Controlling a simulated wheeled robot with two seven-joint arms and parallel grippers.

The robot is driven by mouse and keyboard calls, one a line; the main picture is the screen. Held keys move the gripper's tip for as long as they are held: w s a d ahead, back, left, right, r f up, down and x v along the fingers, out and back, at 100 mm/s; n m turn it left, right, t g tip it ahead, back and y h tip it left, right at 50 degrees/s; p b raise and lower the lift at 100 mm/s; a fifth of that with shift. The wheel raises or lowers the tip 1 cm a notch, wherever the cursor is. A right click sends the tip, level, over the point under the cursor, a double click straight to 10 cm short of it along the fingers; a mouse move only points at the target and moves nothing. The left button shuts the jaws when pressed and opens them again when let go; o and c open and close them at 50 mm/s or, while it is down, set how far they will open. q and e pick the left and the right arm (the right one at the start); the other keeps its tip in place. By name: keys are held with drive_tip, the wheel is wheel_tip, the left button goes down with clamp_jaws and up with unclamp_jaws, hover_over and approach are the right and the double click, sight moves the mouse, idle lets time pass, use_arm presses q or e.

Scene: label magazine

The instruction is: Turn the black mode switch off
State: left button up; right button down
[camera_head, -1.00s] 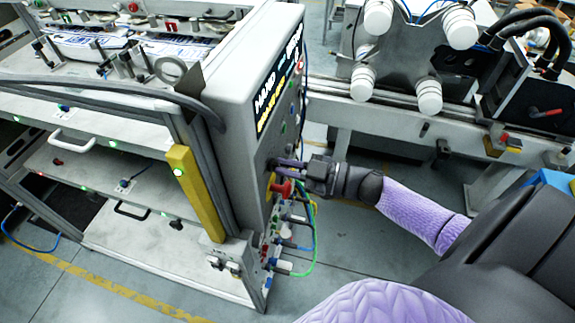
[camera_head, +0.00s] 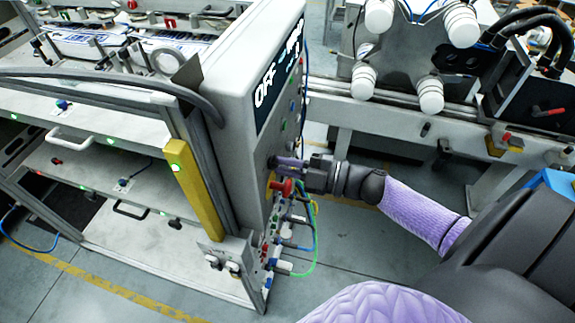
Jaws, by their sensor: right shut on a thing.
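The label magazine's grey control box (camera_head: 232,110) stands left of centre, its side panel turned to the right. The display (camera_head: 276,76) on that panel reads "OFF" in large white letters. My right gripper (camera_head: 283,163) reaches in from the right and is shut at the panel, just above a red knob (camera_head: 281,187). The black mode switch is mostly hidden by the gripper's fingers; a small dark part (camera_head: 272,161) shows at their tips. My left gripper is not in view.
Blue and green hoses (camera_head: 314,240) hang from the panel's lower part, below my gripper. A yellow post (camera_head: 195,190) stands at the magazine's front corner. A conveyor with white rollers (camera_head: 429,95) stands behind my right arm.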

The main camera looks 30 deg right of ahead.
drive_tip(key=shift+n, duration=1)
drive_tip(key=shift+b, duration=0.3)
drive_tip(key=c, duration=0.7)
unclamp_jaws()
drive_tip(key=b+v, duration=0.1)
drive_tip(key=v, duration=0.9)
drive_tip(key=shift+b, duration=0.35)
drive_tip(key=shift+f, duration=0.15)
